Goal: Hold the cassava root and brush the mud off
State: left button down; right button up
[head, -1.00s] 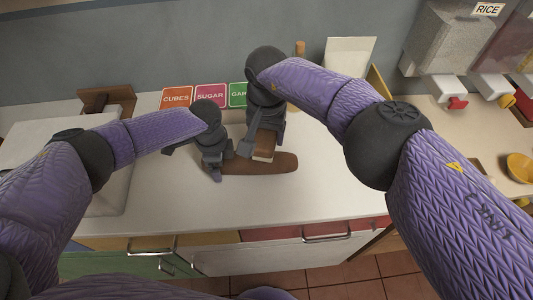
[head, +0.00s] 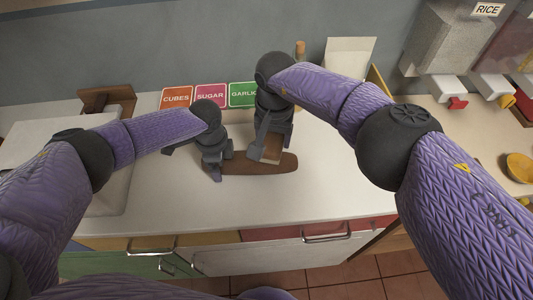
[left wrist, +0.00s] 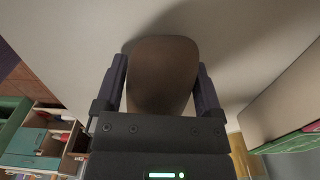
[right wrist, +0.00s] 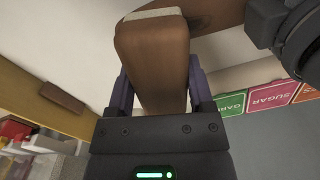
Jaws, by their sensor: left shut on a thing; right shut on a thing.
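The brown cassava root (head: 245,167) lies lengthwise left to right on the pale counter. My left gripper (head: 217,167) is shut on its left end; the root also fills the jaws in the left wrist view (left wrist: 163,75). My right gripper (head: 264,148) is shut on a brown brush (head: 272,149) with a pale bristle edge. The brush is over the right part of the root, and its wooden body shows between the fingers in the right wrist view (right wrist: 155,65). In that view its pale bristles are close to the root (right wrist: 215,14); contact is unclear.
Orange, pink and green label cards (head: 210,96) stand along the wall behind the root. A pale board (head: 350,62) stands at the back. Dispensers (head: 450,50) and a yellow bowl (head: 520,166) are at the right. The counter in front of the root is clear.

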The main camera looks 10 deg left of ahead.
jog(key=shift+w+d+f, duration=0.15)
jog(key=shift+w+d, duration=0.05)
jog(key=shift+d, duration=0.8)
jog(key=shift+w+d+f, duration=0.1)
jog(key=shift+w+d, duration=0.1)
jog(key=shift+d, duration=0.8)
jog(key=shift+s+a+f, duration=0.1)
jog(key=shift+s+a, duration=0.1)
jog(key=shift+a, duration=0.6)
jog(key=shift+s+a+f, duration=0.1)
jog(key=shift+s+a, duration=0.05)
jog(key=shift+a, duration=0.7)
jog(key=shift+s+a+f, duration=0.1)
jog(key=shift+s+a, duration=0.1)
jog(key=shift+a, duration=0.6)
jog(key=shift+w+d+f, duration=0.1)
jog(key=shift+w+d, duration=0.05)
jog(key=shift+d, duration=0.7)
jog(key=shift+w+d+f, duration=0.1)
jog(key=shift+w+d, duration=0.1)
jog(key=shift+d, duration=0.6)
jog(key=shift+w+d+f, duration=0.1)
jog(key=shift+w+d, duration=0.05)
jog(key=shift+d, duration=0.7)
jog(key=shift+s+a+f, duration=0.15)
jog(key=shift+a, duration=0.6)
jog(key=shift+s+a+f, duration=0.1)
jog(key=shift+s+a, duration=0.05)
jog(key=shift+a, duration=0.6)
jog(key=shift+r, duration=0.1)
